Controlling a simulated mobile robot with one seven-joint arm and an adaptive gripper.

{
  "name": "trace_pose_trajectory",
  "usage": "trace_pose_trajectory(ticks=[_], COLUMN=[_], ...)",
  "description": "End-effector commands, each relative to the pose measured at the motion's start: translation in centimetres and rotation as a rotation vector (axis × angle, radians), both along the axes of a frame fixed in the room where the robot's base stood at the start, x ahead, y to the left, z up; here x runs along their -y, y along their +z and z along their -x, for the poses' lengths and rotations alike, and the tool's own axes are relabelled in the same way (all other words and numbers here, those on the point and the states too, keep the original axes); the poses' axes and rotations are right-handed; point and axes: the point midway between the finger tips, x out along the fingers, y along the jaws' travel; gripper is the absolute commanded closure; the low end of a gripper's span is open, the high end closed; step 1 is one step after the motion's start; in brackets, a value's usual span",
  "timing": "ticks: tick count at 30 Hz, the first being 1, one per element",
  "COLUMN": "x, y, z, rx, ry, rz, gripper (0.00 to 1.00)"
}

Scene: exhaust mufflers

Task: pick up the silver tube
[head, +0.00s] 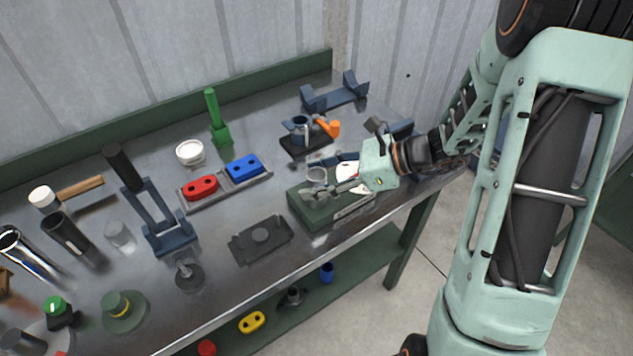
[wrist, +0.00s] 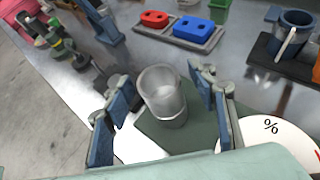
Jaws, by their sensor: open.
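A short silver-grey tube (wrist: 163,100), open at the top, stands upright on a green box between the fingers of my gripper (wrist: 163,80). My gripper is open, with a finger on each side of the tube and visible gaps. In the head view my gripper (head: 328,178) is low over the green box, and the tube's pale rim (head: 316,174) shows at its fingers. The tube's lower part is partly hidden there. A longer shiny chrome tube (head: 32,258) lies at the left end of the bench, far from my gripper.
The green box (head: 320,215) carries a white dial (wrist: 280,140) marked with a percent sign. A tray with red (head: 201,187) and blue (head: 244,168) blocks is behind it. A blue-grey cup holder (head: 300,135) stands close by. A flat dark plate (head: 262,240) lies left of the box.

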Motion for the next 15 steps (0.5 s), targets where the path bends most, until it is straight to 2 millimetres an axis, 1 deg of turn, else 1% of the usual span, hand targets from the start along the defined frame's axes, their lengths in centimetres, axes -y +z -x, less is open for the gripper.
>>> trace_pose_trajectory(ticks=[4, 15], x=[0.02, 0.03], y=[0.01, 0.03], z=[0.00, -0.01], rx=[0.000, 0.000], ry=[0.000, 0.000], rz=[0.000, 0.000], gripper=[0.47, 0.88])
